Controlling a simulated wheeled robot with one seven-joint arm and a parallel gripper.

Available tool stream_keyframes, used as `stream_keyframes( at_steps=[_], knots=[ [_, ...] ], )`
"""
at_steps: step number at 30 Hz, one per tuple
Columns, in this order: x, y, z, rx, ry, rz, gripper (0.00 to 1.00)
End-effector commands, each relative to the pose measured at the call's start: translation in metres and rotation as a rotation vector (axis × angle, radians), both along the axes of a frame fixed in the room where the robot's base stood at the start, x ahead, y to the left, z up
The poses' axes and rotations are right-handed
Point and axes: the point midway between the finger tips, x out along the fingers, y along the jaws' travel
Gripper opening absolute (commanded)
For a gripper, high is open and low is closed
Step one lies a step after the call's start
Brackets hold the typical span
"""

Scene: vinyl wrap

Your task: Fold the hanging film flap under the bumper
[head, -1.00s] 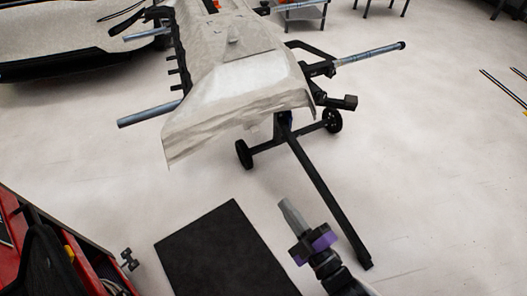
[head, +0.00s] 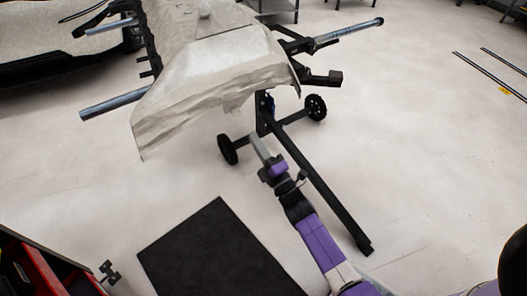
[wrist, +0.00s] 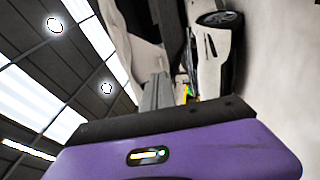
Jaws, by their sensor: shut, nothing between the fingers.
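The bumper (head: 208,63) rests on a black wheeled stand and is covered in pale, wrinkled film. The film flap (head: 172,128) hangs along the bumper's near edge, with its lowest corner at the left; its lower edge is ragged. My gripper (head: 257,139) is shut and empty. In the head view it appears just below the flap's right part, in front of the stand's upright; I cannot tell its exact depth. In the wrist view the closed fingers (wrist: 156,92) point up past a pale surface, probably the bumper or film, which I cannot make out clearly.
The black stand (head: 330,195) has a long leg reaching toward me and two wheels, close to my arm. Padded stand arms (head: 112,104) stick out at both sides. A black mat (head: 215,255) lies on the floor. A red tool cart (head: 30,270) stands at lower left.

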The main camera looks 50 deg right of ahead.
Motion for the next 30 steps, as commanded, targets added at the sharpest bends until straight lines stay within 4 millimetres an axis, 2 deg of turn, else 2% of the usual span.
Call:
stream_keyframes(
  at_steps=[6, 12, 18, 30],
  knots=[
    [0.038, -0.012, 0.014, -0.001, -0.002, 0.001, 0.0],
    [0.059, -0.019, 0.022, 0.0, -0.002, 0.001, 0.0],
    [0.067, -0.021, 0.025, 0.002, 0.0, 0.001, 0.0],
    [0.067, -0.021, 0.024, 0.0, -0.004, 0.002, 0.0]
  ],
)
